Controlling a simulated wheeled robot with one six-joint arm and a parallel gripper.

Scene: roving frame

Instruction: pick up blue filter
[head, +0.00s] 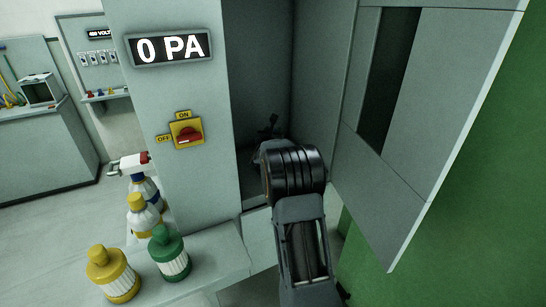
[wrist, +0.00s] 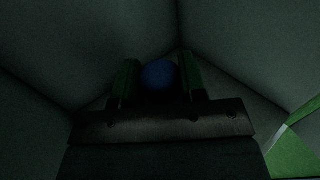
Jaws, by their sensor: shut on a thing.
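In the dark wrist view, my gripper (wrist: 158,84) is shut on the blue filter (wrist: 159,74), which shows as a dim round blue shape between the two greenish fingers. In the head view my arm reaches into an open grey cabinet (head: 262,60). The gripper (head: 268,128) shows there only as a small dark shape inside the cabinet, and the blue filter cannot be made out behind my arm.
The cabinet door (head: 430,110) stands open on the right. Yellow (head: 113,275) and green (head: 169,254) bottles stand on a ledge at lower left.

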